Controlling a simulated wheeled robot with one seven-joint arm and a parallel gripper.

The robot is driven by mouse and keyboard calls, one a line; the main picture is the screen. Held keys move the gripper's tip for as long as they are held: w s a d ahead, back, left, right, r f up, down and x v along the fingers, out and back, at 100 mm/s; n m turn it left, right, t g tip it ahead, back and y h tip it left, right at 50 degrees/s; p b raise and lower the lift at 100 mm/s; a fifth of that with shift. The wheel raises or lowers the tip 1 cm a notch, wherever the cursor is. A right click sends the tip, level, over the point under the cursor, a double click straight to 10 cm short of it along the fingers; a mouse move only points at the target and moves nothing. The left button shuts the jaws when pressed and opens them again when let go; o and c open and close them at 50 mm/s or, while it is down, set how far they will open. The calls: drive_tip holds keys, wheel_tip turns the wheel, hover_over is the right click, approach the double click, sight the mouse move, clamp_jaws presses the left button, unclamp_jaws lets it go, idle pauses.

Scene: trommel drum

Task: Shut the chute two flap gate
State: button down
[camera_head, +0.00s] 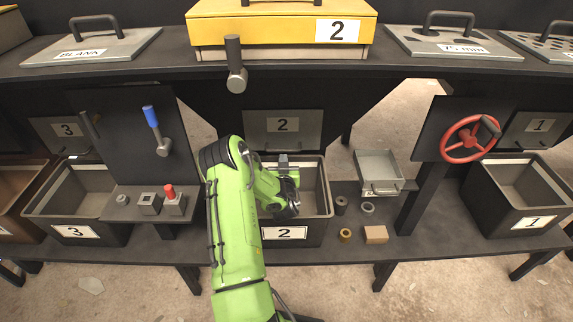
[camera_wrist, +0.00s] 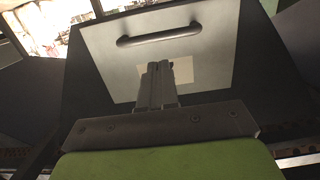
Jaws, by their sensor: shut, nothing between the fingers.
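The chute two flap (camera_head: 295,139) is a grey plate with a white "2" label, above and behind bin 2 (camera_head: 325,208). In the wrist view the flap (camera_wrist: 215,40) shows a dark bar handle (camera_wrist: 158,36) and a pale label, partly hidden by my fingers. I cannot tell whether the flap is fully shut. My gripper (camera_head: 283,157) is over bin 2, just below the flap in the head view. In the wrist view my gripper (camera_wrist: 157,68) is shut and empty, pointing at the flap's label area below the handle. Contact with the flap is unclear.
A lever (camera_head: 235,75) hangs above, left of the flap. A blue-handled lever (camera_head: 156,125) and bin 3 (camera_head: 75,231) are left. A red handwheel (camera_head: 463,150) and bin 1 (camera_head: 530,222) are right. A tray (camera_head: 378,170) and small parts sit right of bin 2.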

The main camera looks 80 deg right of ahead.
drive_tip(key=s+a+f, duration=0.1)
drive_tip(key=a+f, duration=0.1)
drive_tip(key=a, duration=0.6)
drive_tip(key=shift+s+p, duration=0.3)
drive_tip(key=shift+s, duration=0.1)
